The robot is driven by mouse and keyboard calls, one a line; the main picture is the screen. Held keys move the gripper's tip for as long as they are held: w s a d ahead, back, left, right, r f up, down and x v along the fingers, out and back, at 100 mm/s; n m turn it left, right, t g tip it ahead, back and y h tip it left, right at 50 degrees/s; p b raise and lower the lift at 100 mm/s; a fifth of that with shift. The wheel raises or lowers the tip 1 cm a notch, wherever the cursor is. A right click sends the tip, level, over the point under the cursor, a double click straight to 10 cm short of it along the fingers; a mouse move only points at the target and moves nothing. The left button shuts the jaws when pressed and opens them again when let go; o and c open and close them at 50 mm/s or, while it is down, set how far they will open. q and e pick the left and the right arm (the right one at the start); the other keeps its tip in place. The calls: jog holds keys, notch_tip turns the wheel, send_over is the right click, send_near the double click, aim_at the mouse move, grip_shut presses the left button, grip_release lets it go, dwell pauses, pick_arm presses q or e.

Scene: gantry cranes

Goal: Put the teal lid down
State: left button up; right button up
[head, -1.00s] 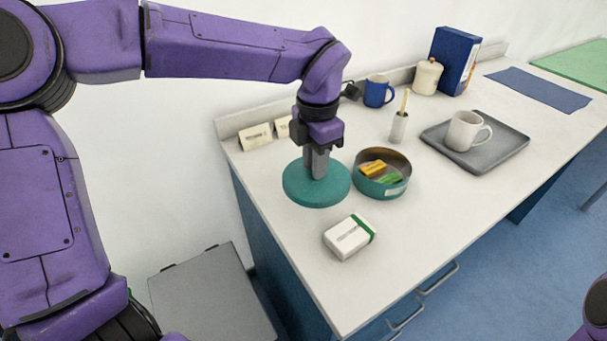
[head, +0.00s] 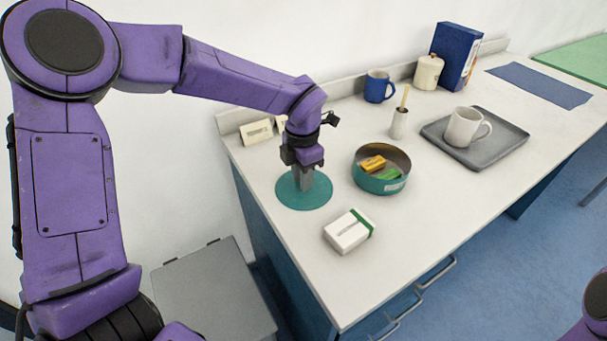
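The teal lid (head: 318,199) is a flat round disc at the left end of the white counter. It looks level and appears to rest on the counter top, left of the teal round tin (head: 381,184) and apart from it. The tin is open, with a yellow and a green item inside. My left gripper (head: 305,185) points straight down at the lid's middle, its grey fingers close together on it. The part between the fingers is hidden. My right gripper is out of view; only a bit of purple arm shows at the lower right.
A white box with a green band (head: 347,232) lies in front of the lid. Small cards (head: 257,132) stand behind it. A blue mug (head: 378,87), a small holder (head: 398,123) and a grey tray (head: 487,153) with a white mug (head: 464,127) are farther right.

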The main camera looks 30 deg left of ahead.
pick_arm(q)
jog(key=shift+o, duration=1.1)
jog(key=shift+r, duration=0.4)
notch_tip(320, 180, up, 12)
jog(key=shift+f, duration=0.2)
